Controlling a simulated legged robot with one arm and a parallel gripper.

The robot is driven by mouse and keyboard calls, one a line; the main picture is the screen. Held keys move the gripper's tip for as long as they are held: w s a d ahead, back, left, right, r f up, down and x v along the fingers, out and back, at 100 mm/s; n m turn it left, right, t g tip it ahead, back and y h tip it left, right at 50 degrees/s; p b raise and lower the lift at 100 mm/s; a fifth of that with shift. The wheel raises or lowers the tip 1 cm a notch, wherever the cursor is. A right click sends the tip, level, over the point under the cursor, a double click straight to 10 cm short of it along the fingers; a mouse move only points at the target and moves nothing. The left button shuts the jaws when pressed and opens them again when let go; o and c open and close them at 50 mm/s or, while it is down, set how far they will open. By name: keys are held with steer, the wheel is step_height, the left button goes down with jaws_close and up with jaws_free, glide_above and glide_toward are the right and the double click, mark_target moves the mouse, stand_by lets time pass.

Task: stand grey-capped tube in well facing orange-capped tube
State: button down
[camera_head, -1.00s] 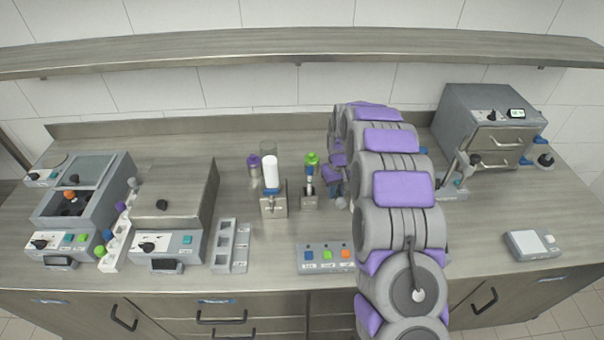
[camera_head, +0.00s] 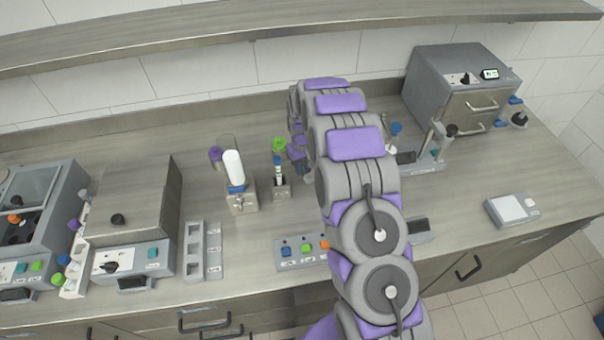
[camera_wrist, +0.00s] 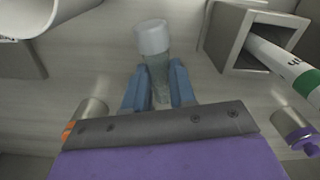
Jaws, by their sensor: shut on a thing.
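In the wrist view my gripper (camera_wrist: 158,88) has its two blue fingers shut on a clear tube with a grey cap (camera_wrist: 152,38). The cap points away from the palm, above the pale bench top. In the head view my arm hides the fingers and the held tube. An orange cap (camera_head: 14,218) shows inside the open grey machine (camera_head: 62,205) at the far left, by a dark round rotor (camera_head: 18,233). The individual wells are too small to make out. My gripper is well to the right of this machine, behind the middle of the bench.
A white cylinder (camera_head: 233,166) and a green-capped tube (camera_head: 279,145) stand in holders left of my arm. A grey rack with square wells (camera_head: 212,262), a lidded box (camera_head: 140,190) and a button panel (camera_head: 293,262) lie forward. A drawer oven (camera_head: 425,85) stands back right.

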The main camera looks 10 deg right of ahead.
mark_target(300, 179)
steer(key=a+f, duration=0.2)
steer(key=f, duration=0.1)
steer(key=shift+s+a+f+b, duration=0.1)
steer(key=shift+a+f+b, duration=0.05)
steer(key=shift+a+b, duration=0.2)
steer(key=shift+s, duration=0.1)
steer(key=shift+d, duration=0.4)
steer(key=c, duration=1.4)
jaws_free()
steer(key=shift+d+f, duration=0.15)
steer(key=shift+d, duration=0.25)
steer(key=shift+o, duration=1)
steer(key=shift+d, duration=0.25)
steer(key=shift+a, duration=0.5)
steer(key=shift+a+r, duration=0.3)
steer(key=shift+r, duration=0.2)
step_height(300, 179, up, 12)
steer(key=p, duration=0.2)
steer(key=shift+d+f, duration=0.15)
steer(key=shift+f, duration=0.05)
